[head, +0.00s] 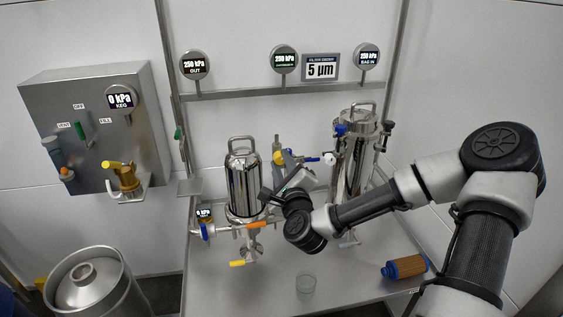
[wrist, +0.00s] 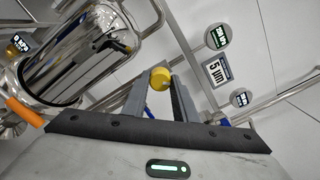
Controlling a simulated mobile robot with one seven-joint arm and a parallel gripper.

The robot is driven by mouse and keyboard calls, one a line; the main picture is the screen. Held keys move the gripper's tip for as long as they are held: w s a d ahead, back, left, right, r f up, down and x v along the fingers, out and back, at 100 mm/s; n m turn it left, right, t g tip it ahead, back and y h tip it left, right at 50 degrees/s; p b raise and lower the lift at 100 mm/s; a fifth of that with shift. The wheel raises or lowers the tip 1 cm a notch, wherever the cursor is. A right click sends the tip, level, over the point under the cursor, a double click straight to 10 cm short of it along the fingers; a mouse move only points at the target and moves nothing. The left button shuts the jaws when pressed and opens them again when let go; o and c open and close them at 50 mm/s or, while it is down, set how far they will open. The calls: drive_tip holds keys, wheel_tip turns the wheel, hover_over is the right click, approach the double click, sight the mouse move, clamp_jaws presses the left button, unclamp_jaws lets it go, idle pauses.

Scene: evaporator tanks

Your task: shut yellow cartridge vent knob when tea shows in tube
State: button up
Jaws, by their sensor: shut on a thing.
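The yellow vent knob (head: 279,158) sits between the two steel housings. In the wrist view the yellow knob (wrist: 159,78) is between my fingertips. My gripper (head: 287,160) is shut on it; its fingers (wrist: 160,85) touch the knob's sides. A shiny steel housing (head: 243,187) with a top handle stands left of the knob; it also fills the upper left of the wrist view (wrist: 85,55). A short upright fitting shows above the knob, but I cannot make out a tube or any tea in it.
A second steel housing (head: 356,155) with blue knobs stands behind my arm. Gauges (head: 284,59) hang on the rail above. A clear beaker (head: 306,286) and an orange-brown filter (head: 405,267) rest on the bench (head: 255,298). A keg (head: 92,290) stands at lower left.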

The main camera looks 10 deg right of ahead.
drive_tip(key=n, duration=0.4)
drive_tip(key=shift+n, duration=0.4)
drive_tip(key=shift+n+b, duration=0.5)
drive_tip(key=shift+n, duration=1.1)
drive_tip(key=o, duration=1.1)
drive_tip(key=shift+c, duration=0.2)
